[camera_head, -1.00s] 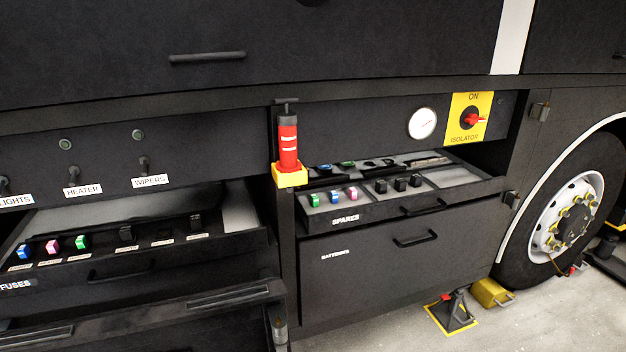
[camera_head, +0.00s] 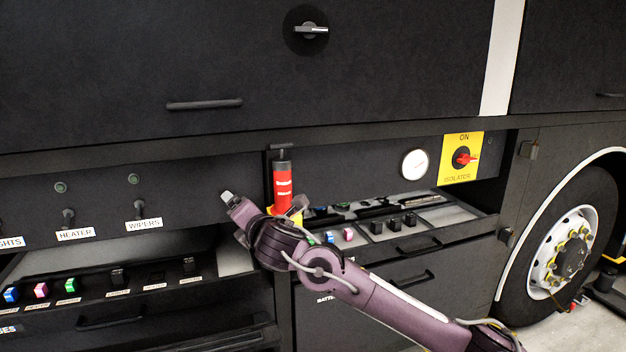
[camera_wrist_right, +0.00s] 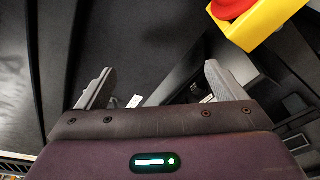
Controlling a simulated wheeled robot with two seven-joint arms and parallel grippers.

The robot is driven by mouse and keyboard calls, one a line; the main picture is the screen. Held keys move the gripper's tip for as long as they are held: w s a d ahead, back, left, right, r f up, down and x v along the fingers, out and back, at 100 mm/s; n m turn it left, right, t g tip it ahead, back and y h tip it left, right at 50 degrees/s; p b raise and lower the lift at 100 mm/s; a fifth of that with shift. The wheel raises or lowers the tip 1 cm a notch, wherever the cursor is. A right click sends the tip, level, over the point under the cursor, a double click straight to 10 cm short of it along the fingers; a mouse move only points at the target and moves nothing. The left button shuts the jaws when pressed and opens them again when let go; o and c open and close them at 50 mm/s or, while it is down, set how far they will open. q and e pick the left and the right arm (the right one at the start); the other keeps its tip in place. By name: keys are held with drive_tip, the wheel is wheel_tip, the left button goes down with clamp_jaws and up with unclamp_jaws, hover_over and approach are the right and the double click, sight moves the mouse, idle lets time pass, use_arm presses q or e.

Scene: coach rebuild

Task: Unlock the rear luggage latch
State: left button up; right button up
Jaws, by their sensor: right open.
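The luggage latch (camera_head: 311,30), a round dark disc with a silver turn handle lying about level, is on the black upper panel in the head view. My right arm comes in from the lower right. Its gripper (camera_head: 229,197) is below and left of the latch, well apart from it, in front of the lower panel. In the right wrist view the gripper (camera_wrist_right: 155,85) has its two grey fingers wide apart with nothing between them. My left gripper is in neither view.
A red cylinder (camera_head: 282,182) in a yellow holder stands beside my right gripper. A horizontal handle (camera_head: 204,104) sticks out below the latch. Open trays of fuses (camera_head: 150,285) and spares jut out below. A yellow isolator switch (camera_head: 461,158) is at right. The upper panel is clear.

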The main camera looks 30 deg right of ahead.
drive_tip(key=s+d+r+n+t, duration=0.1)
drive_tip(key=d+r+n, duration=0.1)
drive_tip(key=r, duration=0.6)
drive_tip(key=d+r+n+t, duration=0.2)
drive_tip(key=r+n, duration=0.1)
drive_tip(key=r, duration=0.5)
drive_tip(key=n+t+h, duration=0.3)
drive_tip(key=n+h, duration=0.1)
approach(312, 30)
drive_tip(key=w, duration=0.1)
drive_tip(key=p+x, duration=0.1)
drive_tip(key=x, duration=0.1)
drive_tip(key=p+x, duration=0.1)
drive_tip(key=x, duration=0.1)
drive_tip(key=p+x, duration=0.2)
drive_tip(key=x, duration=0.1)
drive_tip(key=shift+s+r, duration=0.15)
drive_tip(key=shift+r, duration=0.1)
drive_tip(key=shift+w+d+r, duration=0.15)
drive_tip(key=shift+w+d, duration=0.05)
drive_tip(key=shift+w, duration=0.25)
drive_tip(key=c, duration=1)
